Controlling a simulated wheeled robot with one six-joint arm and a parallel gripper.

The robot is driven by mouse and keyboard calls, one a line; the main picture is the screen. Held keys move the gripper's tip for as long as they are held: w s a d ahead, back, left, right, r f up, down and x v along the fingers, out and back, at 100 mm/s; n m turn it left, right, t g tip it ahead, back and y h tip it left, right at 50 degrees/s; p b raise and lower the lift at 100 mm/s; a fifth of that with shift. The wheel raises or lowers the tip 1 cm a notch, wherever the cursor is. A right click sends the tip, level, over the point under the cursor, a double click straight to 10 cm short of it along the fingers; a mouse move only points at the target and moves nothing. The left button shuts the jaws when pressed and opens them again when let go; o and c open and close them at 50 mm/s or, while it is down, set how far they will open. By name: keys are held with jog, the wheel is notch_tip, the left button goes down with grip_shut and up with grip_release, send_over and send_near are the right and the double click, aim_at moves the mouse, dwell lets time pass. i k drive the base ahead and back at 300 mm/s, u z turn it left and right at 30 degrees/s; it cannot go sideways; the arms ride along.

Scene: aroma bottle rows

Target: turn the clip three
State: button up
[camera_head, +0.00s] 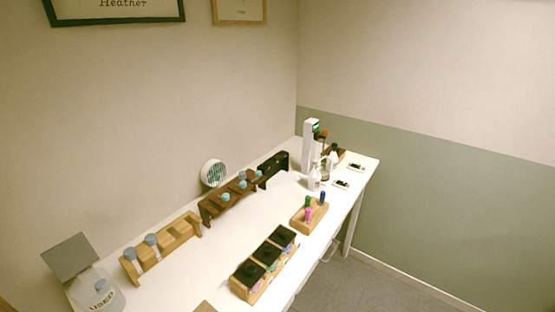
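A long wooden holder (240,289) with three black square tops in a row stands near the front edge of the white table. Small coloured pieces in pink, teal and violet show along its front side, and they may be clips. They are too small for me to tell their shape or which way they are turned, and I see no number on them. My gripper is not in view.
The white table (240,232) also bears a light wood rack (170,246), a dark wood rack (212,209), a black rack (272,166), a small wooden tray (299,224) with coloured sticks, a round white fan (214,173) and a container labelled USED (100,296).

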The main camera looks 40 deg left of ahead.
aim_at(258, 173)
jog(key=i, duration=2.25)
jog(key=u, duration=3.8)
jog(key=i, duration=0.5)
jog(key=u, duration=0.05)
